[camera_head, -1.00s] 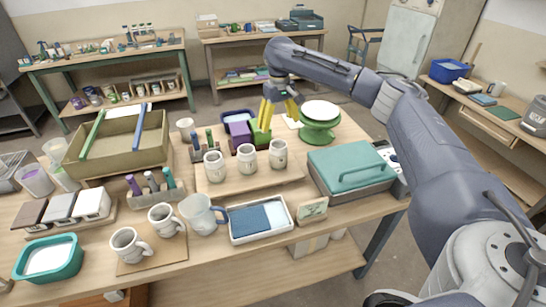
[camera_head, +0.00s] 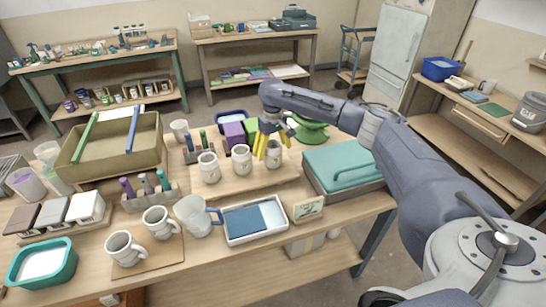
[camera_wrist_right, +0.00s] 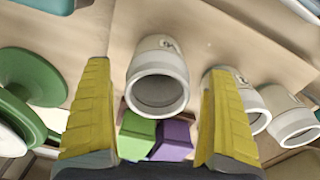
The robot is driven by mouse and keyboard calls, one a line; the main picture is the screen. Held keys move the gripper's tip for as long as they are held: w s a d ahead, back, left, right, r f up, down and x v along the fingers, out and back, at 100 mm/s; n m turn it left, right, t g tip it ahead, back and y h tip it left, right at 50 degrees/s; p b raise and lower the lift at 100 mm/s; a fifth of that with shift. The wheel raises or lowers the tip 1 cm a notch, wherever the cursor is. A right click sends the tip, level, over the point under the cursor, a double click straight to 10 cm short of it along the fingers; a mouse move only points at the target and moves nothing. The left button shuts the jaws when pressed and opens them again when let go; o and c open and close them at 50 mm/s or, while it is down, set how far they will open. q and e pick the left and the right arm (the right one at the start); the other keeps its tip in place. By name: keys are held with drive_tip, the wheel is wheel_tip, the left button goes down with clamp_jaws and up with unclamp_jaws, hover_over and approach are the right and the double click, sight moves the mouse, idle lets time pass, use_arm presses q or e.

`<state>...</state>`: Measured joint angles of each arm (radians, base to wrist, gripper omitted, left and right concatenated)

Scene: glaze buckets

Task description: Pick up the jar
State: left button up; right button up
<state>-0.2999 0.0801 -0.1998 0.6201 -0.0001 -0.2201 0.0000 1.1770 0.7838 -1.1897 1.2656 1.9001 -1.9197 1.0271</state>
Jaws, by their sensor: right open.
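Three pale jars stand in a row on a wooden board: the left jar (camera_head: 209,168), the middle jar (camera_head: 242,160) and the right jar (camera_head: 274,158). My right gripper (camera_head: 268,148) has yellow fingers pointing down at the right jar, partly covering it. In the right wrist view that jar (camera_wrist_right: 158,82) shows its open mouth between the spread fingers of the right gripper (camera_wrist_right: 157,72), with room on both sides. The other two jars (camera_wrist_right: 254,108) (camera_wrist_right: 291,117) are to the right there, one partly behind a finger. My left gripper is not in view.
A purple block (camera_head: 234,134) and a green block (camera_wrist_right: 136,135) sit behind the jars. A green stand (camera_head: 311,131) and teal-lidded case (camera_head: 345,167) are to the right. Mugs (camera_head: 125,247), a clear pitcher (camera_head: 195,214) and a white tray (camera_head: 282,229) are in front.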

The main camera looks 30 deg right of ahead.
sight(273, 158)
drive_tip(key=shift+w+d+f, duration=0.1)
drive_tip(key=shift+d+f, duration=0.05)
drive_tip(key=shift+f, duration=2.4)
drive_tip(key=c, duration=1.6)
